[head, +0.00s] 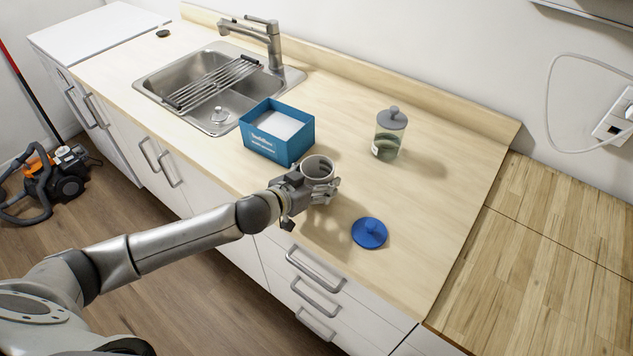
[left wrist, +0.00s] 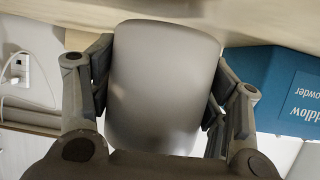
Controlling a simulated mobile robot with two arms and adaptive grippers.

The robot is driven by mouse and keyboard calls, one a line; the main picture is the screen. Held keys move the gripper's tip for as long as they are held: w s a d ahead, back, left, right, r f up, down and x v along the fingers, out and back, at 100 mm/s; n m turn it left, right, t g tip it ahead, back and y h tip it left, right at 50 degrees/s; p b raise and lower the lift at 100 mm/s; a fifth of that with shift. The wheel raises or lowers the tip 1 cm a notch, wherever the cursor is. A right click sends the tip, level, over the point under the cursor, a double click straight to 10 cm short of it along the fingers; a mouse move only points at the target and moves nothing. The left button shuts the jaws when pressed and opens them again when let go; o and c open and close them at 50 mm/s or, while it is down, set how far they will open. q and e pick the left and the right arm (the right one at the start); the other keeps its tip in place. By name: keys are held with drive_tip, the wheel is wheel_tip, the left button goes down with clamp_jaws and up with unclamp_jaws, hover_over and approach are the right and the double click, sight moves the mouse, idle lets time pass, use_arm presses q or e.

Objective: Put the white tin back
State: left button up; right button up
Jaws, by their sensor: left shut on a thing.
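The white tin (head: 318,166) is a pale, round container with its open rim facing up in the head view. My left gripper (head: 324,189) is shut on it, near the counter's front edge. I cannot tell from the head view how far it is above the counter. In the left wrist view the tin (left wrist: 164,85) fills the middle, as a smooth grey-white body between the two fingers. My left gripper (left wrist: 160,100) has a finger on each side of it. My right gripper is not in view.
A blue box (head: 274,146) with a white inside stands just left of the tin. A glass jar (head: 387,146) with a grey lid stands behind right. A blue round lid (head: 369,233) lies at the front right. A sink (head: 190,78) is at the left. The counter's right part is clear.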

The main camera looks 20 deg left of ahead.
use_arm(q)
drive_tip(key=shift+f, duration=0.85)
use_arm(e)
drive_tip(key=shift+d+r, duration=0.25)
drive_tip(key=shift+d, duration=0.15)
use_arm(q)
drive_tip(key=o, duration=1.3)
drive_tip(key=shift+a, duration=0.1)
drive_tip(key=shift+s, duration=0.1)
drive_tip(key=b+v, duration=0.2)
drive_tip(key=v, duration=0.8)
drive_tip(key=shift+s+a, duration=0.15)
drive_tip(key=shift+s, duration=0.2)
drive_tip(key=shift+s+a+r, duration=0.15)
drive_tip(key=shift+s+r, duration=0.25)
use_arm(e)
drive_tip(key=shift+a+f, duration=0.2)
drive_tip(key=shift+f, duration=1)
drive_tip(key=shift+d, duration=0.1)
